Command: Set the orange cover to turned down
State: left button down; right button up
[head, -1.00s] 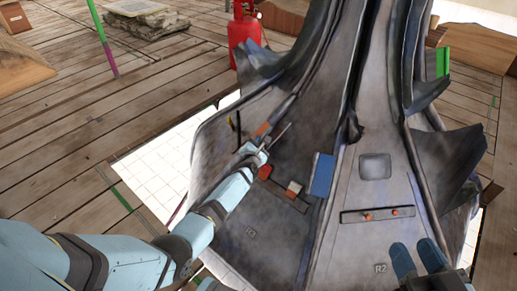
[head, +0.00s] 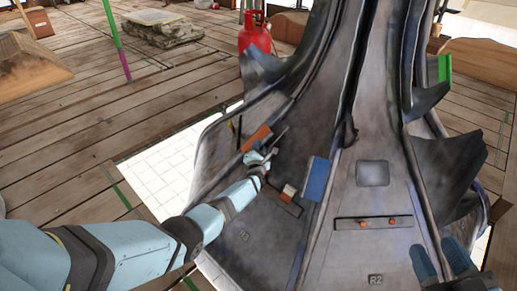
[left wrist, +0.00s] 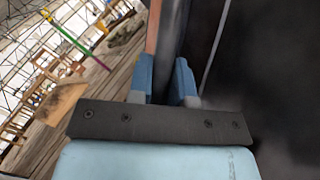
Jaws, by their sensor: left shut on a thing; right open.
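The orange cover (head: 257,137) is a small flat piece on the left grey panel of the spire in the head view, standing out at a tilt. My left gripper (head: 272,155) is at its lower right end. In the left wrist view the left fingers (left wrist: 162,82) close around a thin edge, with an orange strip (left wrist: 152,28) just beyond; the fingers hide the grip itself. My right gripper (head: 440,258) is open and empty at the lower right, over the panel marked R2.
A blue block (head: 317,179) and a small white-and-orange piece (head: 288,193) sit right of my left gripper. A red gas cylinder (head: 254,34) stands behind on the planks.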

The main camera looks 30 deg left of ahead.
pick_arm(q)
jog(key=shift+w+r, duration=0.1)
pick_arm(e)
jog(key=shift+w+f, duration=0.1)
jog(key=shift+f, duration=0.05)
pick_arm(q)
jog(key=c, duration=1.1)
grip_release()
jog(key=shift+o, duration=0.2)
jog(key=shift+s+d, duration=0.1)
jog(key=shift+s, duration=0.1)
jog(key=p+v, duration=0.4)
jog(key=v, duration=0.3)
pick_arm(e)
jog(key=shift+s+a+f+m+g+h, duration=0.1)
jog(key=shift+s+a+m+g+h, duration=0.15)
jog(key=shift+m, duration=0.2)
jog(key=shift+s+a+f+m+g, duration=0.15)
jog(key=shift+s+m, duration=0.15)
jog(key=shift+m, duration=0.2)
jog(key=shift+s+a+r+m+g+h, duration=0.1)
jog(key=shift+s+a+m+g+h, duration=0.15)
jog(key=shift+m, duration=0.2)
